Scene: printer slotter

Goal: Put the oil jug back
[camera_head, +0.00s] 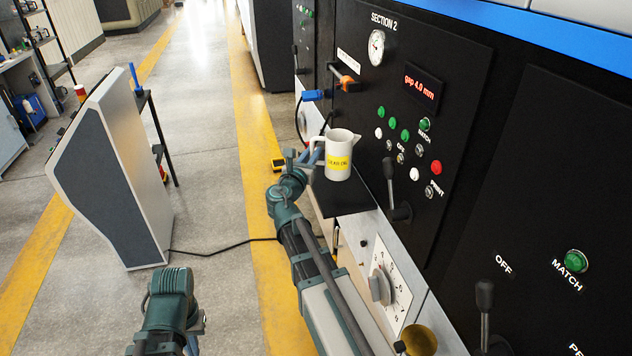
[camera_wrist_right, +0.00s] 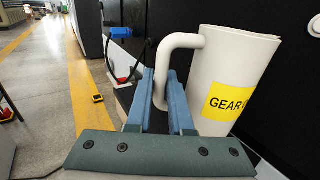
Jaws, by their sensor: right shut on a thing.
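The oil jug (camera_head: 338,162) is a white pitcher with a yellow label, upright at or just above a small black shelf (camera_head: 345,199) on the machine's front. I cannot tell whether its base touches the shelf. My right gripper (camera_head: 312,160) is shut on the jug's handle from the left. In the right wrist view, the blue fingers (camera_wrist_right: 161,90) close around the lower part of the handle of the jug (camera_wrist_right: 205,75), whose label reads "GEAR". My left gripper (camera_head: 196,335) is low at the left over the floor, away from the jug; its fingers are mostly hidden.
The black machine panel (camera_head: 440,60) with buttons, a gauge and a lever (camera_head: 392,190) stands close to the right of the jug. A dial (camera_head: 381,286) and a brass-coloured cup (camera_head: 419,340) are below. A grey console (camera_head: 110,170) stands left; the floor between is open, with a cable across it.

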